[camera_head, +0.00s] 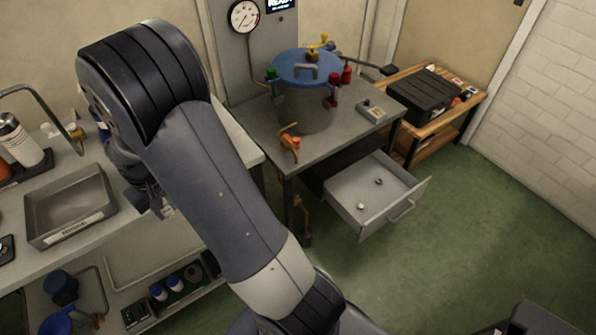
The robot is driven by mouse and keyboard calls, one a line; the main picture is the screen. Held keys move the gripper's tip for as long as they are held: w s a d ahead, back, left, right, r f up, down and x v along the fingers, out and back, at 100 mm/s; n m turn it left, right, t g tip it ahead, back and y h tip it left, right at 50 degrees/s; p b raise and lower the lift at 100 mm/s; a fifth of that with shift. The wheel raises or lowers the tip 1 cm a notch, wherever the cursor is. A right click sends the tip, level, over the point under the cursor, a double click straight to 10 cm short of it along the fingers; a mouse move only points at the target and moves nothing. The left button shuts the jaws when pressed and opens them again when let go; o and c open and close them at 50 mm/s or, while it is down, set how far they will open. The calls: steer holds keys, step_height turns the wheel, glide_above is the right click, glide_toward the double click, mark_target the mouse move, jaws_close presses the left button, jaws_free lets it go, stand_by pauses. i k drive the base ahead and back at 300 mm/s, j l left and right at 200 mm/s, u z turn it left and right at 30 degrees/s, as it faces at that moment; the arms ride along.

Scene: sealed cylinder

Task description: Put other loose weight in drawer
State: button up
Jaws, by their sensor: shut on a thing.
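The drawer (407,199) is pulled open under the grey steel table, to the right of my arm. A small pale piece (361,206) and a small dark piece (379,181) lie apart on its floor; they are too small to identify surely. My gripper (157,205) shows only in part behind my arm, just right of the grey tray on the left bench. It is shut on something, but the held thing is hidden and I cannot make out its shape. No other loose weight shows clearly.
The grey tray (48,231) sits on the left bench (15,284). A blue-lidded cylinder (306,112) with coloured valves stands on the steel table (255,125). An orange-handled valve (290,142) juts at its front edge. Green floor (460,250) is clear around the drawer.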

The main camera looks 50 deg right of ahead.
mark_target(374, 199)
steer(key=k+l, duration=0.1)
steer(key=l, duration=0.35)
steer(key=k+l, duration=0.1)
steer(key=l, duration=0.35)
steer(key=k+l, duration=0.1)
steer(key=l, duration=0.35)
steer(key=k+l, duration=0.1)
steer(key=l, duration=0.35)
steer(key=k+l, duration=0.1)
steer(key=l, duration=0.35)
steer(key=k+l, duration=0.1)
steer(key=l, duration=0.35)
steer(key=k+l, duration=0.1)
steer(key=l, duration=0.35)
